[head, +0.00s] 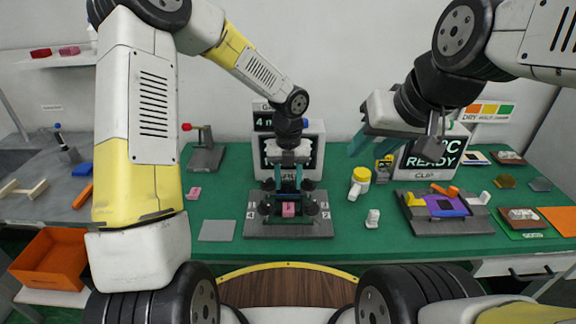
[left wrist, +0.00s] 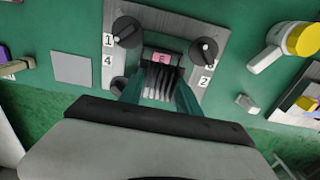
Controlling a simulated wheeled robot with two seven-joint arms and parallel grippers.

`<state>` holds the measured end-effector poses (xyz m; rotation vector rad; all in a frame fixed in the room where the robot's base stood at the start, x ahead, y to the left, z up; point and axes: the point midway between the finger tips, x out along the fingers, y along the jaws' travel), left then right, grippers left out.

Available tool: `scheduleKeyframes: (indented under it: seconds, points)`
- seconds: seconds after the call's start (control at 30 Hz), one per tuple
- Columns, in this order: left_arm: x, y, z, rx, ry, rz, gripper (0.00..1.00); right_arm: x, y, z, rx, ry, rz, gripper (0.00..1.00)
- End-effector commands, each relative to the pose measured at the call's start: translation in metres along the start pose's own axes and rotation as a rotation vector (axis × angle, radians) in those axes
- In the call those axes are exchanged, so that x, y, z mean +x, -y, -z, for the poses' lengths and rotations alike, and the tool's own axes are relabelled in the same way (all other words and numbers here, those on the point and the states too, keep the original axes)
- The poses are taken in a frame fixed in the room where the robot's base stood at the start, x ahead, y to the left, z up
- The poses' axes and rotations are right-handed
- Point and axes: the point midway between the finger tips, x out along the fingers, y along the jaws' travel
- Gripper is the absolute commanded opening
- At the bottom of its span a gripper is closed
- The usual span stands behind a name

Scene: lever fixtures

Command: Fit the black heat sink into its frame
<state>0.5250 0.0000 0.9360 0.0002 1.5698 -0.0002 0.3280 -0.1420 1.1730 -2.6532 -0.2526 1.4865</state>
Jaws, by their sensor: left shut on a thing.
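The black heat sink (left wrist: 158,82) with pale-edged fins is between the two teal fingers of my left gripper (left wrist: 161,98), which is shut on it. A pink label marked E (left wrist: 162,58) is at its far end in the left wrist view. The frame is a grey plate (head: 262,229) with black knobs (left wrist: 127,31) at its numbered corners. My left gripper (head: 288,190) is over the plate's middle, between the knobs. Whether the heat sink is seated is hidden. My right gripper (head: 392,138) is raised at the right, away from the frame; its finger opening is unclear.
A grey square pad (head: 217,230) lies left of the plate. A yellow-capped white bottle (head: 359,183) and a small white piece (head: 373,218) are to its right. Another fixture (head: 446,211) stands further right. A red-knobbed lever (head: 204,150) stands behind left.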

Motion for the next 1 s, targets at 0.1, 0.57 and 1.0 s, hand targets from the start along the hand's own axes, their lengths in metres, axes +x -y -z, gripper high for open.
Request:
scheduleKeyframes:
  seconds: [0.1, 0.57, 1.0]
  points:
    - [0.011, 0.000, 0.001, 0.000, -0.003, -0.001, 0.04, 0.000, 0.000, 0.000, 0.000, 0.000, 0.000, 0.36]
    - [0.050, 0.000, 0.001, -0.001, -0.001, 0.000, 0.04, 0.000, 0.000, 0.000, 0.000, 0.000, 0.000, 0.36]
    - [0.056, 0.000, 0.000, -0.001, 0.000, 0.000, 0.04, 0.000, 0.000, 0.000, 0.000, 0.000, 0.000, 0.36]
